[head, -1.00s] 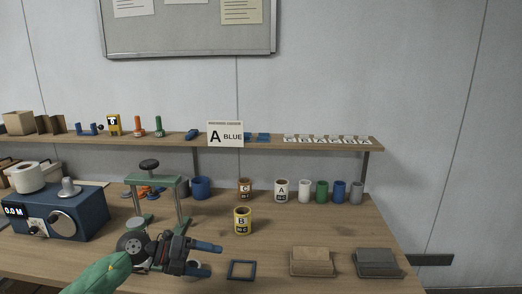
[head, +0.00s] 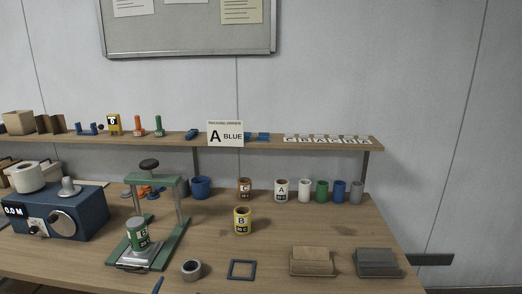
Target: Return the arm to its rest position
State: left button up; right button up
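Only a small blue tip (head: 158,285), which looks like a fingertip of my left gripper, shows at the bottom edge of the head view. The rest of that gripper and arm is out of the picture, so I cannot tell whether it is open or shut. My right gripper is not in view. A grey round cup (head: 192,269) sits on the table to the right of the press, apart from the blue tip.
A blue square frame (head: 242,269) lies at the front. A yellow cup B (head: 243,229) stands behind it. Tan (head: 312,271) and grey (head: 377,272) blocks lie at the right. A blue machine (head: 52,224) stands left. Several cups line the back under a shelf (head: 300,145).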

pick_arm(q)
jog(key=s+a+f+n+g+y, duration=0.2)
jog(key=s+f+n+g, duration=0.2)
jog(key=s+f+g, duration=0.65)
jog(key=s+d+f+g+h, duration=0.15)
jog(key=s+f, duration=0.25)
jog(key=s, duration=0.4)
jog(key=s+d+f+g, duration=0.1)
jog(key=s+f+g, duration=0.1)
jog(key=s+f, duration=0.5)
jog(key=s+d+f+g, duration=0.1)
jog(key=s+d+f, duration=0.1)
jog(key=f, duration=0.8)
jog(key=s+d+f+g+h, duration=0.1)
jog(key=s+d+f, duration=0.1)
jog(key=f, duration=0.8)
jog(key=shift+d+g, duration=0.3)
jog(key=shift+d, duration=0.55)
jog(key=shift+w, duration=0.1)
